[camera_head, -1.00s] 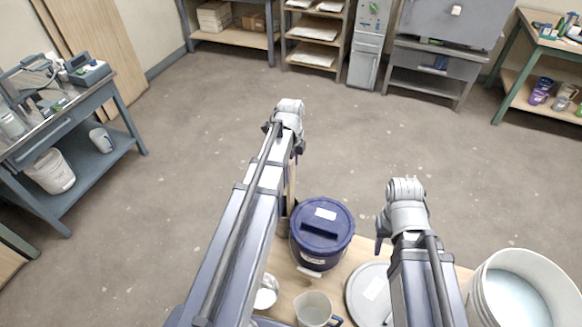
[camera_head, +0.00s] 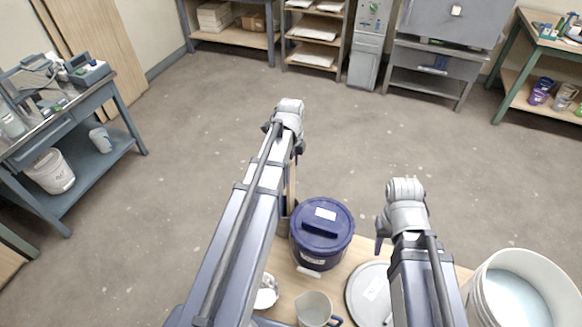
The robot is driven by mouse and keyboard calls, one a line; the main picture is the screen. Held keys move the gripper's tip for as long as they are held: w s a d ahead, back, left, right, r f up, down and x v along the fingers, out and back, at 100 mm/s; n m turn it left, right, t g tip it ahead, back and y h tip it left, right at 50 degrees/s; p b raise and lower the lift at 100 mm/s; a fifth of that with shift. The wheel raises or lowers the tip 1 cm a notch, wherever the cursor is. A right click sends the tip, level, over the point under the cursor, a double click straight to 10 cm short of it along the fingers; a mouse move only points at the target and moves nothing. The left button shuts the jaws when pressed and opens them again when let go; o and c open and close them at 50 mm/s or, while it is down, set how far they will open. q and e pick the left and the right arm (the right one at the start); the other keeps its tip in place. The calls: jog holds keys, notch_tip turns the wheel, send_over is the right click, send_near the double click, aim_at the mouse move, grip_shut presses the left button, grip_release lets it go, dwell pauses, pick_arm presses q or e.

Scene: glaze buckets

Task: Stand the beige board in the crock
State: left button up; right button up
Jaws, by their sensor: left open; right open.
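A narrow beige strip, seemingly the board (camera_head: 292,183), shows upright just right of my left arm, which hides most of it. Its lower end meets a dark brownish vessel, possibly the crock (camera_head: 283,227), beside the blue lidded bucket; the arm covers much of this too. I cannot tell whether the strip is inside the vessel or behind it. My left gripper (camera_head: 284,142) is open above and beyond the strip, its fingers largely hidden by the wrist. My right gripper (camera_head: 382,236) is open to the right of the blue bucket, with one dark finger showing. Both look empty.
The blue lidded bucket (camera_head: 321,233) stands on the wooden table (camera_head: 288,283). Open floor lies beyond.

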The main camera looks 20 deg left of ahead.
pick_arm(q)
jog(key=shift+r, duration=0.25)
jog(key=shift+r+p, duration=0.15)
jog(key=shift+p, duration=0.2)
notch_tip(320, 180, up, 9)
jog(key=p, duration=0.9)
jog(key=shift+r, duration=0.15)
dwell(0.4)
jog(key=s+d+n, duration=0.6)
jog(key=s+d, duration=0.1)
jog(key=d, duration=0.4)
jog(key=s+d+n+y, duration=0.1)
jog(key=s+d+n, duration=0.6)
jog(key=d, duration=0.4)
jog(key=shift+s+n, duration=0.3)
jog(key=shift+s, duration=0.45)
